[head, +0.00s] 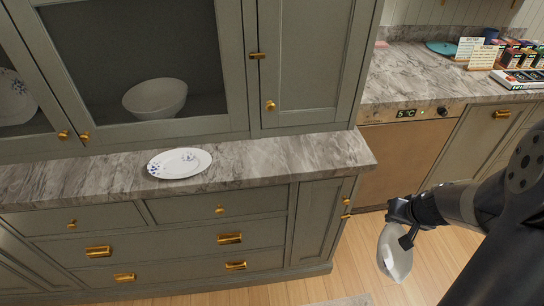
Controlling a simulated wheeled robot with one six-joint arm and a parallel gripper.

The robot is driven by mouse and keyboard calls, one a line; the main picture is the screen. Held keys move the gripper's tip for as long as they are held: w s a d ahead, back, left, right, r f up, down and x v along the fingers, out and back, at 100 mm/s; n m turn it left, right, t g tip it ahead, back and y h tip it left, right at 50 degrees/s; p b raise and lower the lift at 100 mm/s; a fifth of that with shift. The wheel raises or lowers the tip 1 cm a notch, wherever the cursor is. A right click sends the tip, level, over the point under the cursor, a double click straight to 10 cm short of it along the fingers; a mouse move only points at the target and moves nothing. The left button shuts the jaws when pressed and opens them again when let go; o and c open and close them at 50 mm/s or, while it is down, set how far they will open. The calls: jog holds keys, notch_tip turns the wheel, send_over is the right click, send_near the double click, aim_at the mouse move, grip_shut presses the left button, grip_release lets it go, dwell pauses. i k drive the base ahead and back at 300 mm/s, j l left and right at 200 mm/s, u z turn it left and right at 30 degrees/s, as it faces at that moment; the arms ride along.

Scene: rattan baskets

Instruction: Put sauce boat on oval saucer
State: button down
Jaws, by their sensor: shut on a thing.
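The oval saucer (180,163) is white with blue floral marks. It lies flat on the marble ledge of the green cabinet, left of centre in the head view, with nothing on it. My gripper (403,238) is at the lower right, shut on the white sauce boat (394,254). The sauce boat hangs tilted below the gripper, over the wooden floor, and is well to the right of the saucer and apart from it. The dark fingers cover part of the sauce boat's upper edge.
The marble ledge (285,156) is clear right of the saucer and ends at a corner. Glass-fronted cabinet doors rise behind it, with a white bowl (155,98) inside. A second counter (420,72) at the back right holds signs, boxes and a teal plate (441,47).

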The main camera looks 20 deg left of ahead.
aim_at(176, 165)
jog(key=j+u, duration=0.1)
jog(key=u, duration=0.4)
jog(key=j+u, duration=0.15)
jog(key=u, duration=0.35)
jog(key=j+u, duration=0.1)
jog(key=u, duration=0.35)
